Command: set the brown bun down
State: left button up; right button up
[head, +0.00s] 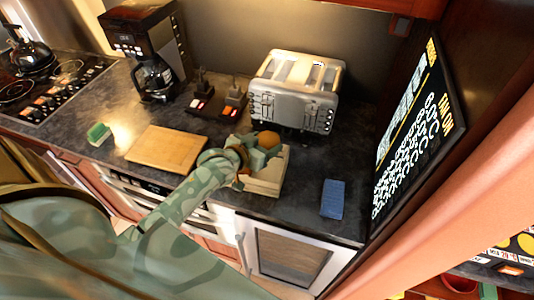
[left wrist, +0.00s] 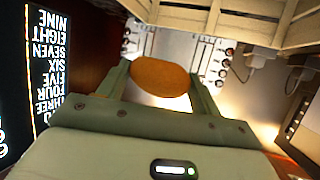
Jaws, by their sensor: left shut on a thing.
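The brown bun (head: 268,140) is round and sits between the fingers of my left gripper (head: 258,155). In the left wrist view the bun (left wrist: 160,80) fills the gap between the two green fingers of the gripper (left wrist: 162,85), which is shut on it. In the head view the gripper and bun are over a pale wooden crate (head: 262,187), which they partly cover. The slatted crate (left wrist: 215,18) also shows at the top of the left wrist view. I cannot tell how high the bun is above it. My right gripper is not in view.
A silver toaster (head: 293,95) stands just behind the crate. A wooden board (head: 167,148) lies left, with a green sponge-like block (head: 99,133) beyond it. A blue item (head: 334,198) lies right. A black lettered board (head: 415,140) stands at the right edge. A coffee maker (head: 150,55) stands behind.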

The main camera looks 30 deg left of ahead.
pick_arm(q)
jog(key=shift+w+a+f, duration=0.3)
jog(key=shift+w+f, duration=0.4)
jog(key=shift+f, duration=0.25)
jog(key=f, duration=0.1)
jog(key=f+b, duration=0.1)
jog(key=f, duration=0.1)
jog(key=shift+w+f, duration=0.15)
jog(key=shift+w, duration=0.15)
jog(key=shift+f, duration=0.4)
jog(key=o, duration=1)
